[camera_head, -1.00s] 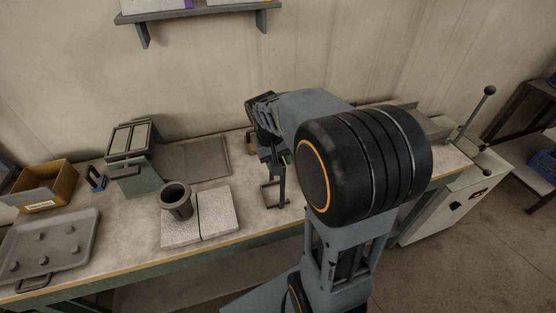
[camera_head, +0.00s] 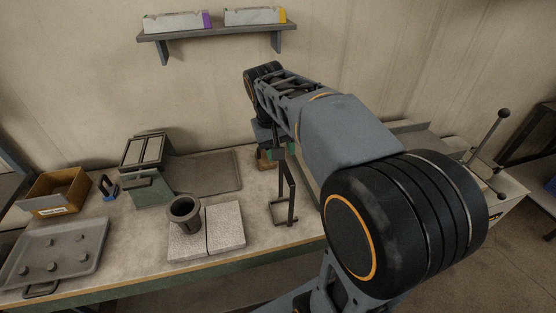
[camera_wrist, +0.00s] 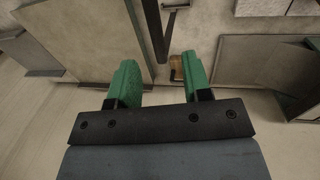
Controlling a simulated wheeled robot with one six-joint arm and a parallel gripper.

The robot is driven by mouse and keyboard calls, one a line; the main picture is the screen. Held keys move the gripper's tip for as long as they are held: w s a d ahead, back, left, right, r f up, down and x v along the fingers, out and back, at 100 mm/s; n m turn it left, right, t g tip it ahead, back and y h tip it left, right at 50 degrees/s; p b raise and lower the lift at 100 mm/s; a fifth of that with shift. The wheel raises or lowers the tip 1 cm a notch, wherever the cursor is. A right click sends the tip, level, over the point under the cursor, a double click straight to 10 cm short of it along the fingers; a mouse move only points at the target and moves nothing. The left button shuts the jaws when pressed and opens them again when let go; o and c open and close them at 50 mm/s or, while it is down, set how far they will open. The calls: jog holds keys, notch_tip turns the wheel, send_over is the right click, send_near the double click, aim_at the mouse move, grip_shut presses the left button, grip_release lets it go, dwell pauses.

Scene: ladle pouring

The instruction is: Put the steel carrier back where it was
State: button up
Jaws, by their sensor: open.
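The steel carrier (camera_head: 286,200) is a dark thin frame with an upright bar and a rectangular foot loop. In the head view it appears to stand upright on the workbench (camera_head: 258,231), right of the pale slabs. My gripper (camera_head: 275,140) is at its upper end, partly hidden by my arm. In the wrist view my gripper (camera_wrist: 160,75) has its two green fingers apart with nothing clamped between them. A dark bar of the carrier (camera_wrist: 157,32) shows just beyond the gap. I cannot tell whether the fingers touch it.
A dark crucible (camera_head: 184,209) stands on the pale slabs (camera_head: 226,226). A grey tray (camera_head: 85,271), a brown bin (camera_head: 55,194) and a green box (camera_head: 146,178) are at left. A flat plate (camera_head: 209,172) lies behind. A brown block (camera_head: 264,160) sits near the gripper.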

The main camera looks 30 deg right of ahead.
jog(key=s+a+f+n+t+y, duration=0.2)
jog(key=s+a+f+t, duration=0.2)
jog(key=s, duration=0.5)
notch_tip(320, 180, down, 3)
jog(key=a, duration=0.2)
jog(key=shift+s+a+f, duration=0.15)
jog(key=shift+s+a, duration=0.2)
jog(key=shift+a, duration=0.05)
dwell(0.3)
